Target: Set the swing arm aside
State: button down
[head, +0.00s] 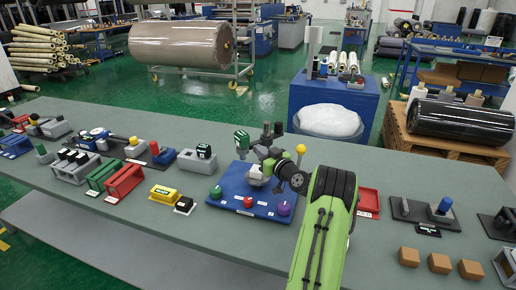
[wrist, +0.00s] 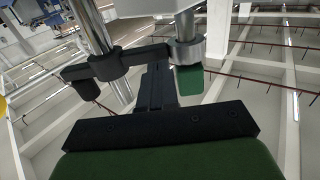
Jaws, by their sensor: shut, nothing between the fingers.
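The blue fixture base (head: 228,198) stands on the bench, with an upright post (head: 267,132) rising from it. The wrist view shows a shiny metal post (wrist: 92,30) with a black clamp on it. The dark swing arm (wrist: 148,54) runs right from that clamp to a silver collar with a green piece (wrist: 190,80) by it. In the head view a green piece (head: 242,138) stands left of the post. My gripper (head: 264,158) is close to the post; its shut, empty fingers (wrist: 156,80) reach up beside the swing arm. I cannot tell whether they touch it.
Green, red and purple knobs sit on the blue base; a yellow ball (head: 300,149) stands behind my arm. A yellow block (head: 164,193) lies to the left, a red tray (head: 369,201) to the right. Orange-brown blocks (head: 439,263) lie at the front right. Bench left of the base is partly clear.

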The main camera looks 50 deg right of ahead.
jog(key=shift+w+d, duration=0.2)
jog(key=shift+w, duration=0.45)
jog(key=shift+w, duration=0.1)
jog(key=shift+w+a+m+g+h+b, duration=0.2)
jog(key=shift+m+h+b, duration=0.2)
jog(key=shift+h, duration=0.2)
jog(key=shift+w+a+m+g+h+b, duration=0.1)
jog(key=shift+w+m+h+b, duration=0.15)
jog(key=shift+m+h, duration=0.25)
jog(key=shift+d, duration=0.1)
jog(key=shift+s, duration=0.1)
